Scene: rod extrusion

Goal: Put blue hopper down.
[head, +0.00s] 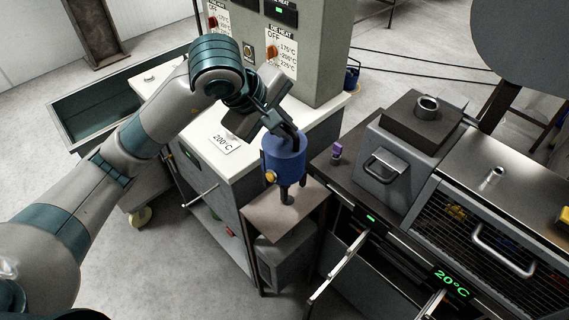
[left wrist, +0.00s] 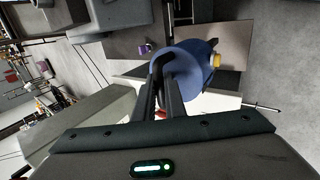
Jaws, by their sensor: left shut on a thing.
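The blue hopper (head: 283,160) is a blue cup-like vessel with a yellow knob on its side and dark legs below. It is upright at the small brown stand (head: 272,221) beside the machine. I cannot tell whether its legs touch the stand. My right gripper is not in view.
A green-grey bin (head: 95,97) is at the back left.

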